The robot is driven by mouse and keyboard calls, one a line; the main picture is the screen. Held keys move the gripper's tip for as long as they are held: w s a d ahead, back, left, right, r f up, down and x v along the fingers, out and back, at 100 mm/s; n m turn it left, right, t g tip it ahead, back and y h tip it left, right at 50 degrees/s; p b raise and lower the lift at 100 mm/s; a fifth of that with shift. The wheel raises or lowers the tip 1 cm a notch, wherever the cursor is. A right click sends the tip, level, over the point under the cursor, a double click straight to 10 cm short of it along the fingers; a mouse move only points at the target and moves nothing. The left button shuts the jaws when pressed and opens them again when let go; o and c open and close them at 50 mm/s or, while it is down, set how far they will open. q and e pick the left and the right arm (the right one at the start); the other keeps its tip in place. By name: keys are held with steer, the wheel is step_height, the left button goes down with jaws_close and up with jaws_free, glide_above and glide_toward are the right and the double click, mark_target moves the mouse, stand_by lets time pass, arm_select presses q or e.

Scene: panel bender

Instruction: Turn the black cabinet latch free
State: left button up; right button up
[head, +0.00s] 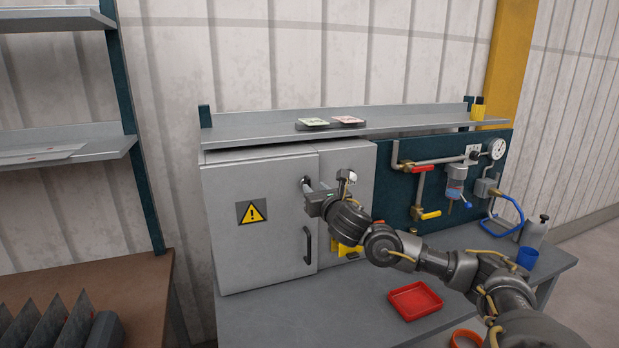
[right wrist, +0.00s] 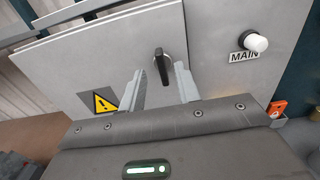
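The black cabinet latch (right wrist: 161,64) is a small dark handle on the grey cabinet's face. In the right wrist view it stands nearly upright, leaning slightly. My right gripper (right wrist: 158,72) is open, its two pale fingers apart on either side of the latch; I cannot tell whether either touches it. In the head view the right gripper (head: 314,191) is at the latch, which shows partly (head: 305,181). The grey cabinet door (head: 258,218) carries a yellow warning sign (head: 252,212) and a black pull handle (head: 307,245). My left gripper is not in view.
A white knob (right wrist: 256,42) labelled MAIN is right of the latch. A shelf (head: 380,122) runs above the cabinet. Pipes and a gauge (head: 497,148) are on the right panel. A red tray (head: 414,301) and blue cup (head: 527,258) stand on the bench.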

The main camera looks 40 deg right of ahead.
mark_target(309, 182)
steer(key=p+x, duration=0.1)
steer(key=x, duration=0.3)
steer(key=shift+r+p, duration=0.1)
steer(key=shift+p, duration=0.25)
steer(key=shift+w+d, duration=0.2)
steer(key=shift+w, duration=0.35)
jaws_close()
